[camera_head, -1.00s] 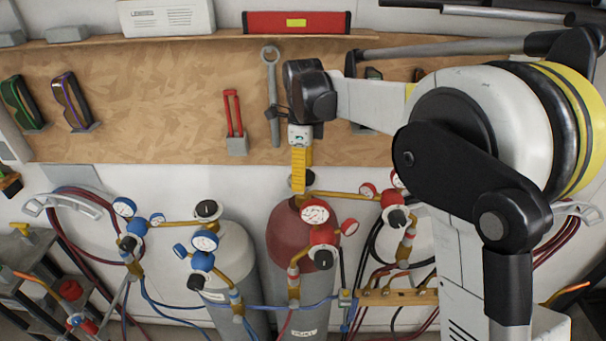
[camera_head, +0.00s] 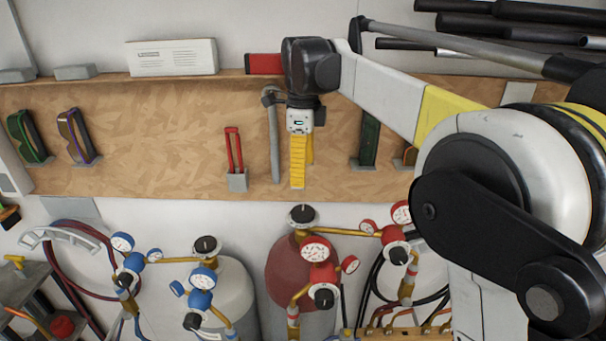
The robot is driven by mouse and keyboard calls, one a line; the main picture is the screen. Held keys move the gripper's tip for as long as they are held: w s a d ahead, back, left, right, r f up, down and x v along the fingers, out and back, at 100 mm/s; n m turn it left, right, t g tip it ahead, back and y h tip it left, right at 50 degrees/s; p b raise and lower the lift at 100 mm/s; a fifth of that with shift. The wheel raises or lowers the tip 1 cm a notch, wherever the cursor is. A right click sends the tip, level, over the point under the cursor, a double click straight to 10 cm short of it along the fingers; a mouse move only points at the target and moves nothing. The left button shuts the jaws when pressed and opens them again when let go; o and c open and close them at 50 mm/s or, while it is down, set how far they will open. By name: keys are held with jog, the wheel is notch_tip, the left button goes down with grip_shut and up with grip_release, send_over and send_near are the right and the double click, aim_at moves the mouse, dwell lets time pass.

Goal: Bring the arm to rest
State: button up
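My arm (camera_head: 385,85) reaches in from the right in the head view, and its wrist hangs in front of the wooden tool board. My gripper (camera_head: 299,184) has yellow fingers that point straight down. It is above the black valve knob of the red cylinder, with a gap between them. The fingers overlap almost completely from this side, so whether they are open or shut does not show. No held object is visible.
Below stand a red cylinder (camera_head: 285,265) and a grey cylinder (camera_head: 240,290) with gauges and hoses. Black pipes (camera_head: 500,25) lie at upper right.

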jog(key=s+d+f+n+t+b, duration=0.1)
jog(key=s+d+f+n+b, duration=0.2)
jog(key=s, duration=0.1)
jog(key=s+d+f+n+t+b, duration=0.1)
jog(key=s+d+f+n+b, duration=0.2)
jog(key=s+d+b, duration=0.1)
jog(key=s+d+f+n+t+b, duration=0.1)
jog(key=s+d+f+n+b, duration=0.2)
jog(key=s+d, duration=0.1)
jog(key=shift+s+f+y+b, duration=0.2)
jog(key=shift+f+y+b, duration=0.1)
jog(key=shift+f+b, duration=0.1)
jog(key=s+d+f+n+t+b, duration=0.2)
jog(key=s+d+f+n+b, duration=0.1)
jog(key=s+f, duration=0.4)
jog(key=s+d+f+n+t+b, duration=0.2)
jog(key=s+d+f+n+b, duration=0.2)
jog(key=f, duration=0.9)
jog(key=s+n+b, duration=0.2)
jog(key=s+n, duration=0.2)
jog(key=shift+b, duration=0.3)
jog(key=shift+d, duration=0.1)
